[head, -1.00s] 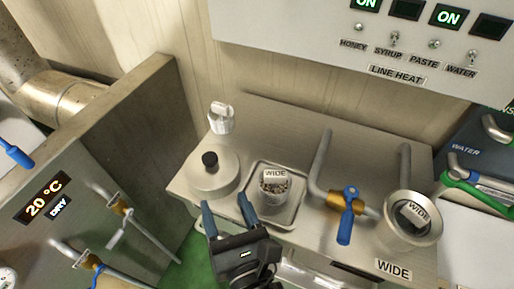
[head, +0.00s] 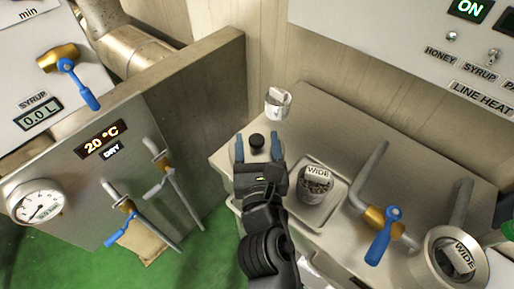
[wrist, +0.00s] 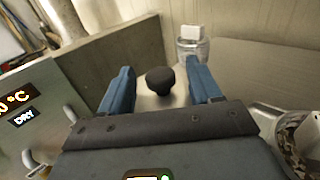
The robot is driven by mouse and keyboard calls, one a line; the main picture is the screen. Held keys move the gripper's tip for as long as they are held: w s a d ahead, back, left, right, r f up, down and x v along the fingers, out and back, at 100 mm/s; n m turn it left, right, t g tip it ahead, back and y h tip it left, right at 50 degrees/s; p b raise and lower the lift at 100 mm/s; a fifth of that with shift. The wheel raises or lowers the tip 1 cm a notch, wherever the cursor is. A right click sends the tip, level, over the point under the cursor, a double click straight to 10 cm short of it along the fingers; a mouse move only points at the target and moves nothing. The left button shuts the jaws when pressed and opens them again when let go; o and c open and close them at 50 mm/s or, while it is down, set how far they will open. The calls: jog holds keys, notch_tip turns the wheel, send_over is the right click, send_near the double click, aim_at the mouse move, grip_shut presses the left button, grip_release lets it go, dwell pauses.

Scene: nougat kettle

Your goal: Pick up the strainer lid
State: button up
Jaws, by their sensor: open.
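The strainer lid (head: 257,142) is a flat metal disc with a round black knob, at the left end of the steel counter. In the head view my gripper hides most of its disc. My gripper (head: 257,148) is open, with one blue finger on each side of the knob. In the wrist view the black knob (wrist: 160,80) stands between and a little beyond the blue fingers (wrist: 160,88), and neither finger touches it. I cannot tell how high the fingertips are above the disc.
A small clear jar with a white top (head: 277,102) stands behind the lid. To the right, a metal tray (head: 328,211) holds a container labelled WIDE (head: 317,180). A pipe with a blue valve handle (head: 383,236) is farther right. A grey panel with gauges (head: 85,185) stands left.

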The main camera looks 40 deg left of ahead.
grip_shut()
dwell(0.6)
jog(key=shift+r, duration=0.1)
